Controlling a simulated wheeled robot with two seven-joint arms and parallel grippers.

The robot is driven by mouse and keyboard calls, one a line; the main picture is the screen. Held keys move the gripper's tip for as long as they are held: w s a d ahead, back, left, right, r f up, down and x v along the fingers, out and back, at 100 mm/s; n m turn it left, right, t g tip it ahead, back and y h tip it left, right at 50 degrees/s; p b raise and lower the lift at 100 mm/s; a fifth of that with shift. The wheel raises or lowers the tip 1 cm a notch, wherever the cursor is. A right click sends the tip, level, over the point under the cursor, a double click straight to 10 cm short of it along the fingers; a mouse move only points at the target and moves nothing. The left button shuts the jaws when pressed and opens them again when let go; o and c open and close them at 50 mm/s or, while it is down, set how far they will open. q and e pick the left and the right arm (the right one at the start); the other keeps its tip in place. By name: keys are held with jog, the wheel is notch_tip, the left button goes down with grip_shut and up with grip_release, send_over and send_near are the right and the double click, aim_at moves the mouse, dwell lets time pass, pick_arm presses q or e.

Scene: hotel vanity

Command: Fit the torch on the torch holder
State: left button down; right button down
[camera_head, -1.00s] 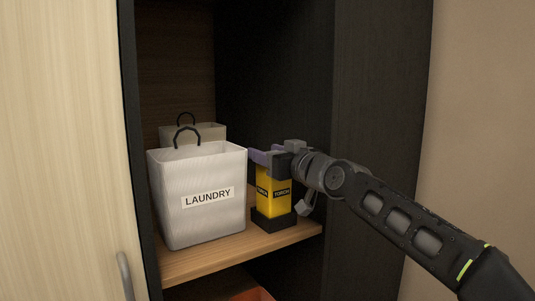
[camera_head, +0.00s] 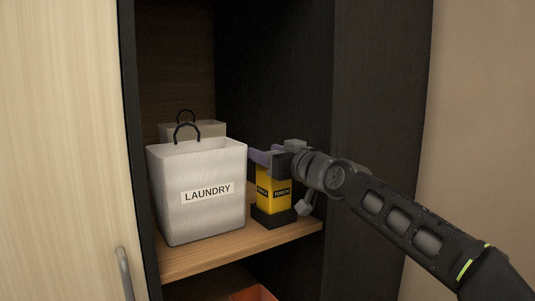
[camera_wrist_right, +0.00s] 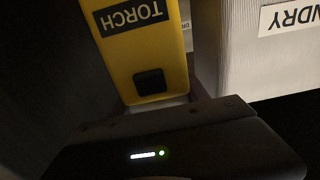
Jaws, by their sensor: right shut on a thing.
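The yellow torch (camera_head: 274,190) with a black TORCH label stands upright on the shelf, beside the laundry bag. Its lower end meets the black torch holder (camera_head: 273,218); I cannot tell how deep it sits. My right gripper (camera_head: 266,158) is shut on the torch near its top, reaching in from the right. In the right wrist view the torch (camera_wrist_right: 142,55) shows upside down with its label and a dark square button; the fingertips are not clear there. My left gripper is not in view.
A white LAUNDRY bag (camera_head: 203,215) stands close to the left of the torch, with a second bag (camera_head: 205,130) behind it. The dark cabinet wall (camera_head: 375,110) is on the right. An orange item (camera_head: 257,293) lies below the wooden shelf (camera_head: 205,255).

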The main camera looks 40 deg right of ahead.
aim_at(274, 185)
jog(key=shift+f+b, duration=0.3)
jog(key=shift+b, duration=0.05)
jog(key=shift+c, duration=2.4)
grip_release()
jog(key=shift+f, duration=0.1)
jog(key=shift+s+f, duration=0.15)
jog(key=shift+s, duration=0.15)
jog(key=s+b, duration=0.2)
jog(key=s, duration=0.5)
jog(key=shift+r, duration=0.25)
jog(key=shift+s+a, duration=0.1)
